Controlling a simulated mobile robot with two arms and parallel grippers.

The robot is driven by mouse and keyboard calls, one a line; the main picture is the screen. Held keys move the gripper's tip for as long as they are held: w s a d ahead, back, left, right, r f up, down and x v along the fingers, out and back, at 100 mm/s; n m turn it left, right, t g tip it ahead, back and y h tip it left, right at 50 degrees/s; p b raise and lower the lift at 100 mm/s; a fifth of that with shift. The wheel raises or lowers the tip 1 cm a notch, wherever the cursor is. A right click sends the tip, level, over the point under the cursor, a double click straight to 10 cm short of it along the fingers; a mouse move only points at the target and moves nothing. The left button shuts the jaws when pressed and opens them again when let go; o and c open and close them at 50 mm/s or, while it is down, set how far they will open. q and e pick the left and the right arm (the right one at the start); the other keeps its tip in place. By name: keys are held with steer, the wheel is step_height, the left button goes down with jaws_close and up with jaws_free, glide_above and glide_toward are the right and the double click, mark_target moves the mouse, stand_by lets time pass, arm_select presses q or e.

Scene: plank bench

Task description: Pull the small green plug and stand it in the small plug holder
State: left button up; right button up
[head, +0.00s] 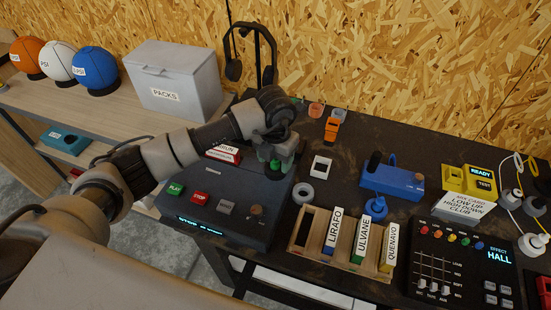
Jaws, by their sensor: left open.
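The small green plug (275,166) is upright on the top of the dark player box (240,205), at its back right. My left gripper (277,158) is open, pointing down, with its fingers around or just above the plug; the fingers partly hide it, and I cannot tell if they touch it. I cannot tell for sure which thing is the small plug holder. A grey ring-shaped piece (303,193) lies right of the box, and small round cups, one orange (316,109) and one grey (340,114), stand at the back. My right gripper is not in view.
A wooden rack (310,243) holds labelled cartridges in front. A blue device (392,182) with a blue knob piece (376,207), a yellow tester (468,180) and a mixer (460,262) stand at right. A headphone stand (251,55) rises behind my arm.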

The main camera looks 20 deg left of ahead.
arm_select(q)
steer(key=shift+f, duration=0.2)
jaws_close()
steer(key=shift+r, duration=0.15)
